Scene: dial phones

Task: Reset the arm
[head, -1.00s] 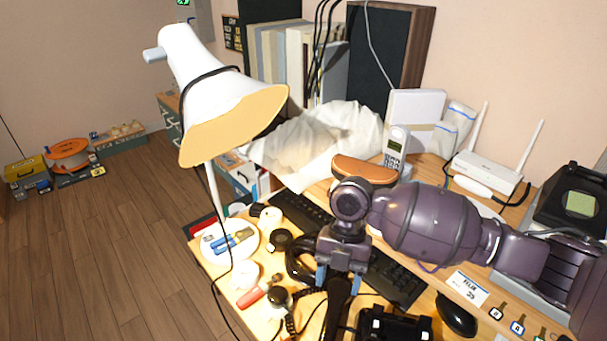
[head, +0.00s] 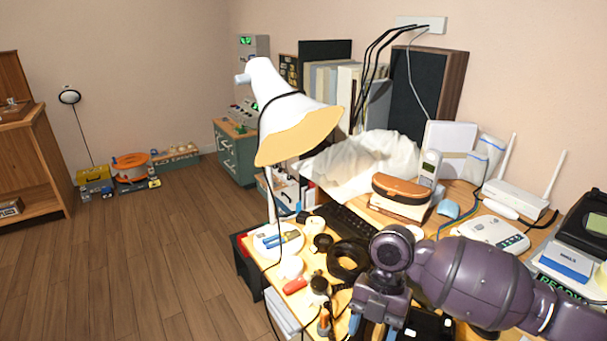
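My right arm (head: 470,280) comes in from the right, low over the front of the desk. Its gripper (head: 375,328) points down at the bottom edge of the head view. Two blue finger parts show apart, but their tips are cut off, so I cannot tell whether it is open or holds anything. My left gripper is not in view. A pale cordless handset (head: 430,168) stands upright behind a brown case (head: 402,188). A white phone base (head: 492,235) lies behind my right arm, clear of it. A black device (head: 597,222) is at the right edge.
A white lamp (head: 280,105) leans over the desk's left side. A plate (head: 277,239), a keyboard (head: 345,222), a black coil (head: 348,259) and a red-handled tool (head: 296,286) crowd the desk. A router (head: 516,200) stands at the back right.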

